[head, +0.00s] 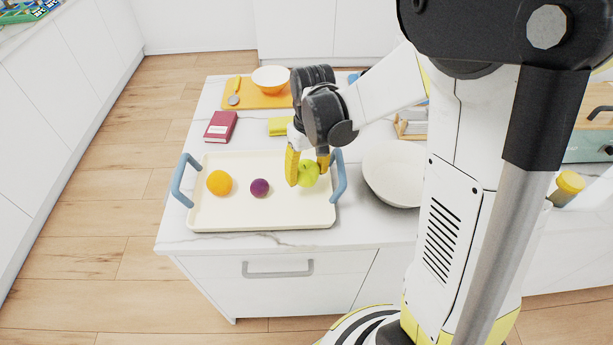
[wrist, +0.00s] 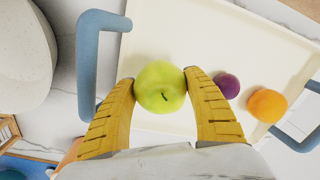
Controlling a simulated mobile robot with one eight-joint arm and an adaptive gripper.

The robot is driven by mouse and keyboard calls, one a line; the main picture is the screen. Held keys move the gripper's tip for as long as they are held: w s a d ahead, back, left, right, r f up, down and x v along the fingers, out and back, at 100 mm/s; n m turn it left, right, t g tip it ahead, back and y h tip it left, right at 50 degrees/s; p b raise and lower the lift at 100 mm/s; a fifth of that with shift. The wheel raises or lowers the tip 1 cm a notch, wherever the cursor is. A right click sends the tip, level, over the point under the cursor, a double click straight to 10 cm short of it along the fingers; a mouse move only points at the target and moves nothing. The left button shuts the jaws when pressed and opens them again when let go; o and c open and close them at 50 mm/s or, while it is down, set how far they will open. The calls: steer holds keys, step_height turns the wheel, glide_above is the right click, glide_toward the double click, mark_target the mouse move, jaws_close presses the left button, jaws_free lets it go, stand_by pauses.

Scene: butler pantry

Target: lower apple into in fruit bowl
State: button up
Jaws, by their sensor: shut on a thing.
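A green apple (head: 308,173) is between the yellow fingers of my gripper (head: 307,167), over the right end of the cream tray. In the wrist view both fingertips of my gripper (wrist: 160,82) touch the sides of the apple (wrist: 160,88), stem toward the camera. I cannot tell how high it is above the tray. The fruit bowl appears to be the wide white bowl (head: 378,172) right of the tray, partly hidden by my arm. Its pale rim also shows in the wrist view (wrist: 38,62) at upper left. The visible part of its inside looks empty.
The cream tray (head: 235,217) with blue handles holds an orange (head: 219,183) and a purple fruit (head: 260,188). A blue handle (head: 339,176) stands between apple and bowl.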

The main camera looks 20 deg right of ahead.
step_height(320, 180, up, 7)
steer(key=shift+s+d+f+p, duration=0.1)
steer(key=shift+f+p, duration=0.05)
steer(key=shift+p, duration=0.85)
steer(key=s+d+r+p, duration=0.2)
steer(key=s+d+r, duration=0.1)
steer(key=d, duration=0.3)
steer(key=b, duration=0.3)
glide_above(404, 197)
steer(key=shift+d+f, duration=0.2)
steer(key=shift+f, duration=1.6)
steer(key=shift+f+b, duration=1.65)
steer(key=shift+f, duration=0.35)
steer(key=shift+f+b, duration=1.95)
steer(key=shift+f, duration=0.5)
